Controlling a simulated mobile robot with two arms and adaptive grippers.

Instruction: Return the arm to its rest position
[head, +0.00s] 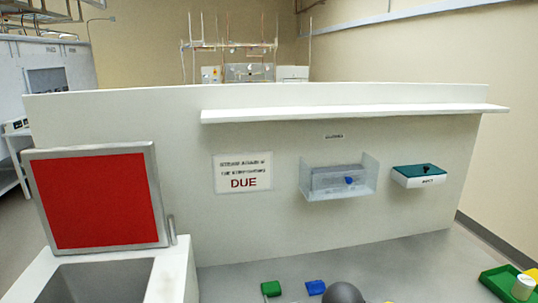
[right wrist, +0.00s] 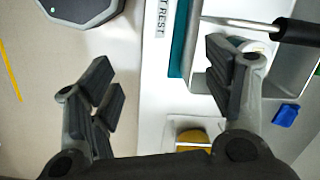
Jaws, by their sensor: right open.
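My right gripper (right wrist: 163,88) shows in the right wrist view with its two dark finger pads wide apart. Nothing is held between them. Below and between the fingers are a white surface and a teal strip (right wrist: 178,40) beside lettering that reads "T REST", cut off at the top. A rod with a black handle (right wrist: 297,31) lies beyond the right finger. In the head view neither gripper shows; a dark grey rounded part (head: 343,293) at the bottom edge may be mine. My left gripper is in neither view.
A bin with a raised red lid (head: 97,200) stands at left. A clear holder (head: 338,180) and a teal-lidded box (head: 419,175) are on the white panel under a shelf (head: 355,114). Green (head: 271,288) and blue (head: 315,287) pieces and a green tray (head: 497,282) lie in front.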

